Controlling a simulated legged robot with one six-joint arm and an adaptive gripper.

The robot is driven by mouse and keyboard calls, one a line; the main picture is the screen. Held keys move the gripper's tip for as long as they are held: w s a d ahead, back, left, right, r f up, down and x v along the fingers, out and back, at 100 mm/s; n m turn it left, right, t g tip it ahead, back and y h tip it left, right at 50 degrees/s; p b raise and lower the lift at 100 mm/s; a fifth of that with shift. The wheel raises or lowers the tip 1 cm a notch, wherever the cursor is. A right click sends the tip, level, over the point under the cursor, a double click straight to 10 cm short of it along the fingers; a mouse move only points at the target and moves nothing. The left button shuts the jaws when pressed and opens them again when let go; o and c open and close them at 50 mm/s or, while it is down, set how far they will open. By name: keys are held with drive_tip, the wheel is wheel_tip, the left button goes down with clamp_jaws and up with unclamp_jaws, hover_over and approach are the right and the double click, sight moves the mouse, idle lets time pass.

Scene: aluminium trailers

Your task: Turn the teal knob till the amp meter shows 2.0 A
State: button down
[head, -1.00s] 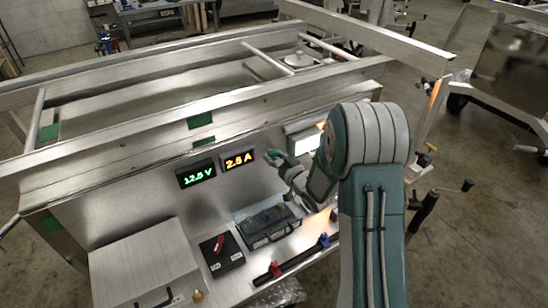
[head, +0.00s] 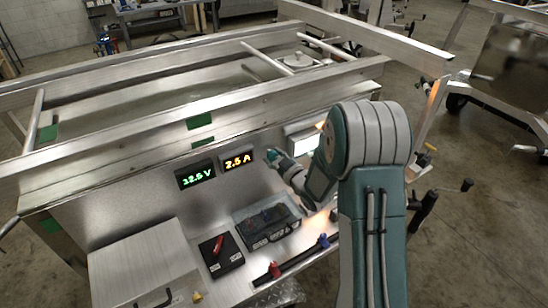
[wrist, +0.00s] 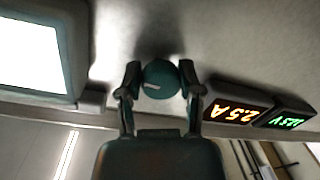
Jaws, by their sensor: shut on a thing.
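The teal knob (wrist: 160,76) sits on the metal panel and carries a white pointer mark. My gripper (wrist: 160,84) is shut on the knob, with one finger on either side of it. In the head view my gripper (head: 275,158) is at the panel, just right of the amp meter; its fingers and the knob are too small there to tell apart. The amp meter (head: 239,161) reads 2.5 A in orange digits. It also shows, upside down, in the wrist view (wrist: 237,111).
A green voltmeter (head: 195,175) left of the amp meter reads 12.5 V. A lit white screen (head: 303,143) is right of my gripper. Below are a battery-like box (head: 267,222), a black box with a red lever (head: 220,254), and a dark bar with red and blue clamps (head: 300,257).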

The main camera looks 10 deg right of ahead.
drive_tip(key=shift+c, duration=1.3)
unclamp_jaws()
drive_tip(key=v, duration=1.1)
drive_tip(key=shift+s, duration=0.35)
drive_tip(key=shift+d, duration=0.15)
